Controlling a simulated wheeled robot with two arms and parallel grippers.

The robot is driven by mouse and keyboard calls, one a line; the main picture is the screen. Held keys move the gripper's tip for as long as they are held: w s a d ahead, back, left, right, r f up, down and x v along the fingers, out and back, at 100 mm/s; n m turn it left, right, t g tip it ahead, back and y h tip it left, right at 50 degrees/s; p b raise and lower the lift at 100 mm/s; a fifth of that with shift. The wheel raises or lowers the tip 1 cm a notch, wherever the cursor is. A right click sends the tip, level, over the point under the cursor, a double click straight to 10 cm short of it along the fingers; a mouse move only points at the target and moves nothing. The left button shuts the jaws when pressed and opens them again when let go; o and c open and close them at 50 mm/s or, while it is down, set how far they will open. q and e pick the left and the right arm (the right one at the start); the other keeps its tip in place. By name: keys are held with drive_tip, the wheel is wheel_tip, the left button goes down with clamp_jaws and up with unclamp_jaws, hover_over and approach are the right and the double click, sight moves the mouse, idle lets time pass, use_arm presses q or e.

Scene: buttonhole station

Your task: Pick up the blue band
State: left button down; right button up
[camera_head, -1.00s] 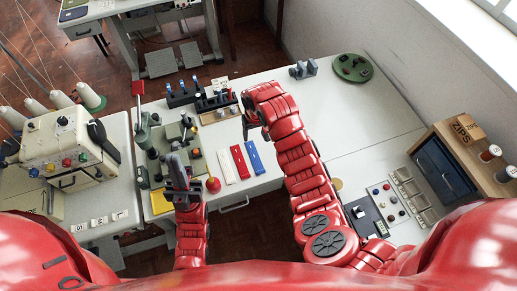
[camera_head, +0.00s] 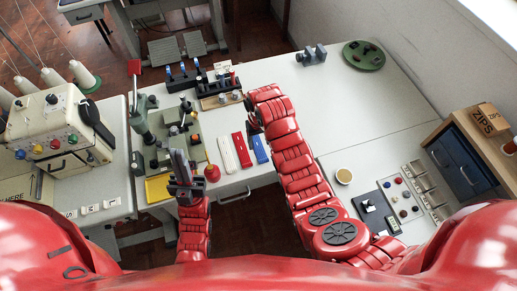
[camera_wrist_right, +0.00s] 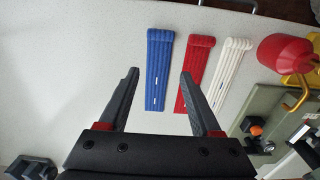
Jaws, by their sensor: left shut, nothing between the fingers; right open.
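The blue band (camera_head: 259,149) lies flat on the white table, rightmost of three bands in the head view. In the right wrist view the blue band (camera_wrist_right: 158,68) lies ahead between the open fingers of my right gripper (camera_wrist_right: 160,75), apart from them. In the head view my right gripper (camera_head: 252,118) is near the far end of the bands, partly hidden by its arm. My left gripper (camera_head: 180,165) is shut and empty, in front of the green machine base.
A red band (camera_head: 242,151) and a white band (camera_head: 227,155) lie beside the blue one. A red ball-shaped thing (camera_head: 212,173) stands at the table's front edge. A green machine (camera_head: 140,120) is at left.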

sight(260, 151)
wheel_tip(260, 151, down, 3)
drive_tip(key=p, duration=0.2)
drive_tip(key=shift+d+f+p, duration=0.1)
drive_tip(key=shift+d+p, duration=0.05)
drive_tip(key=shift+p, duration=0.15)
drive_tip(key=shift+w+f, duration=0.1)
drive_tip(key=shift+f, duration=0.7)
drive_tip(key=shift+c, duration=0.2)
clamp_jaws()
